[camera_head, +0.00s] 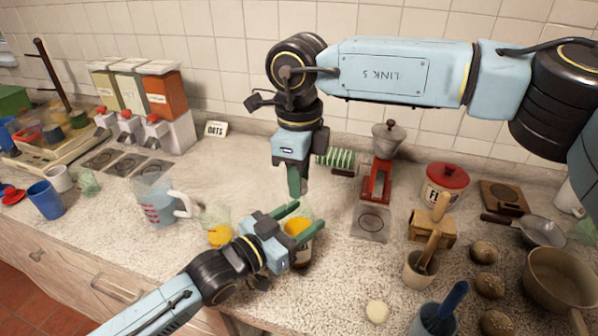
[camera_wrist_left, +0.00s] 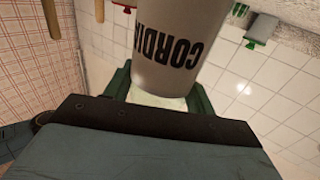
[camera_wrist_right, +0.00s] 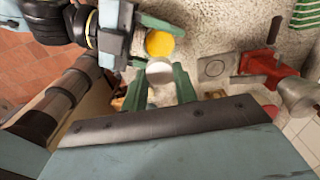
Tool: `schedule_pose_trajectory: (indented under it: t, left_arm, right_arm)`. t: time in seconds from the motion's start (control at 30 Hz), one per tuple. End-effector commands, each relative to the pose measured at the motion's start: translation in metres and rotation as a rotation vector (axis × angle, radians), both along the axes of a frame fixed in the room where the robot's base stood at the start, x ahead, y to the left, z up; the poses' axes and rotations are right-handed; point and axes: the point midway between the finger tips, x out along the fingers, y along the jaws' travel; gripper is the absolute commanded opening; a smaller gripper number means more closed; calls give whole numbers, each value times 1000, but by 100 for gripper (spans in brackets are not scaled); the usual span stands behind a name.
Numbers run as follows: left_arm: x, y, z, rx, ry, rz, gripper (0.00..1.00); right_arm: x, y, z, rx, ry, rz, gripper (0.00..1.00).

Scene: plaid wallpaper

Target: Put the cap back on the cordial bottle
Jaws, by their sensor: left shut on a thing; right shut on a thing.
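The cordial bottle (camera_head: 301,252) stands upright on the counter near its front edge, its top round and yellow. Its "CORDIAL" lettering shows on the bottle (camera_wrist_left: 170,45) in the left wrist view. My left gripper (camera_head: 292,217) is shut around the bottle from the left. My right gripper (camera_head: 294,182) points down above and behind the bottle, apart from it. In the right wrist view it is shut on a pale round cap (camera_wrist_right: 159,72), close to the bottle's yellow top (camera_wrist_right: 159,43). The cap cannot be made out in the head view.
A measuring jug (camera_head: 157,200) and a glass with something yellow (camera_head: 220,235) stand left of the bottle. A red grinder (camera_head: 377,180) stands to the right, behind a pale round piece (camera_head: 377,311) on the counter.

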Motion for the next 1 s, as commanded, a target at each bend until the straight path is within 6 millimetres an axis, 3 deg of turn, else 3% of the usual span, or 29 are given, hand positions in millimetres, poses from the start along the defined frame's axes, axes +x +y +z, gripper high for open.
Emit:
schedule_pose_trajectory:
  t: [0.03, 0.07, 0.27, 1.0]
  left_arm:
    - [0, 0, 0, 1, 1, 0, 14]
    - [0, 0, 0, 1, 1, 0, 0]
    - [0, 0, 0, 1, 1, 0, 0]
    - [0, 0, 0, 1, 1, 0, 0]
  right_arm:
    - [0, 0, -1, 0, 0, 0, 8]
    - [0, 0, -1, 0, 0, 0, 8]
    - [0, 0, -1, 0, 0, -110, 8]
    - [-1, 1, -2, 1, -1, -1489, 8]
